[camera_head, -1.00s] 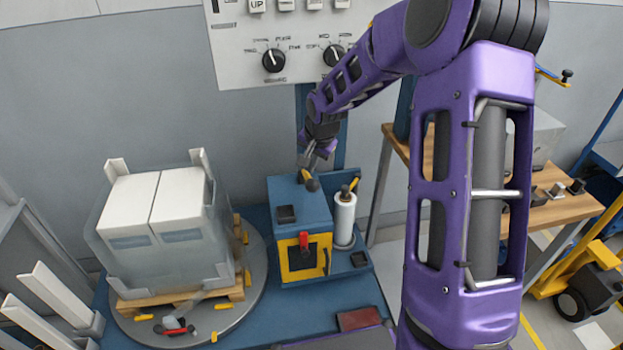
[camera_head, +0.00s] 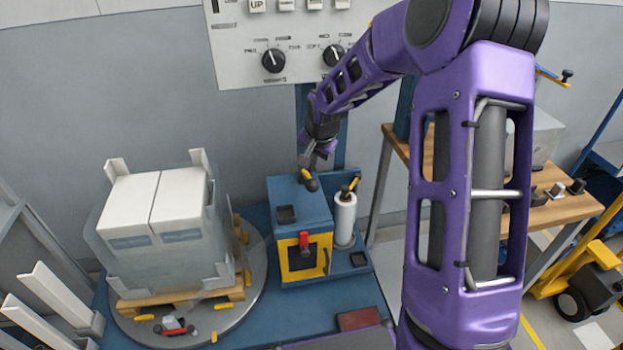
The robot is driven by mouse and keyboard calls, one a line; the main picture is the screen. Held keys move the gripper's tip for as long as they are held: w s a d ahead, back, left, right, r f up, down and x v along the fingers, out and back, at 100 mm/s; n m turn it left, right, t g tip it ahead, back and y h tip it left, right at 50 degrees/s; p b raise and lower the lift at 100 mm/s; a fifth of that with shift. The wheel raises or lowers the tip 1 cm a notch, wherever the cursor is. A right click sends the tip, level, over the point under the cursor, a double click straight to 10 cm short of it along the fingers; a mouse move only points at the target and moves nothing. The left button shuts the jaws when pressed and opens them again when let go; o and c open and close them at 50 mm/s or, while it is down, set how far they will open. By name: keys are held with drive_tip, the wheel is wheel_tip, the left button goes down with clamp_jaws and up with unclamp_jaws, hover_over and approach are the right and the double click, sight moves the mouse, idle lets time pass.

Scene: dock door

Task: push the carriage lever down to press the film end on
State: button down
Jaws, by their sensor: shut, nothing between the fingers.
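The carriage lever (camera_head: 308,179) has a yellow shaft and a dark knob. It sits at the top of the blue carriage box (camera_head: 318,214), near its back right edge. My gripper (camera_head: 309,166) is shut and empty, right at the lever's upper end; whether it touches the lever I cannot tell. A white film roll (camera_head: 344,219) stands upright beside the box on the right. The wrapped load (camera_head: 155,220), white boxes in clear film with corner boards, stands on a pallet on the round turntable (camera_head: 258,280). The film end is too small to make out.
A grey control panel (camera_head: 290,42) with knobs and buttons hangs behind. A wooden bench (camera_head: 540,212) and a yellow pallet truck (camera_head: 580,275) stand at the right. The blue deck before the box is mostly clear.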

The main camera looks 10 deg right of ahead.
sight(312, 182)
drive_tip(key=shift+f, duration=0.1)
drive_tip(key=shift+s+f+b, duration=0.15)
drive_tip(key=shift+f+b, duration=0.15)
drive_tip(key=shift+b, duration=0.1)
drive_tip(key=shift+s+f+b, duration=0.3)
drive_tip(key=shift+f+b, duration=0.2)
drive_tip(key=shift+f, duration=0.15)
drive_tip(key=shift+s+f+b, duration=0.25)
drive_tip(key=shift+f+b, duration=0.3)
drive_tip(key=shift+f, duration=0.05)
drive_tip(key=shift+s+f+b, duration=0.3)
drive_tip(key=shift+f+b, duration=0.2)
drive_tip(key=shift+f, duration=0.15)
idle(1.8)
idle(0.5)
drive_tip(key=shift+w+r+p, duration=0.35)
drive_tip(key=shift+r+p, duration=0.2)
drive_tip(key=shift+r, duration=0.2)
drive_tip(key=shift+w+r+p, duration=0.3)
drive_tip(key=shift+r+p, duration=0.2)
drive_tip(key=shift+r, duration=0.3)
drive_tip(key=shift+w+r+p, duration=0.35)
drive_tip(key=shift+r+p, duration=0.2)
drive_tip(key=shift+r, duration=0.2)
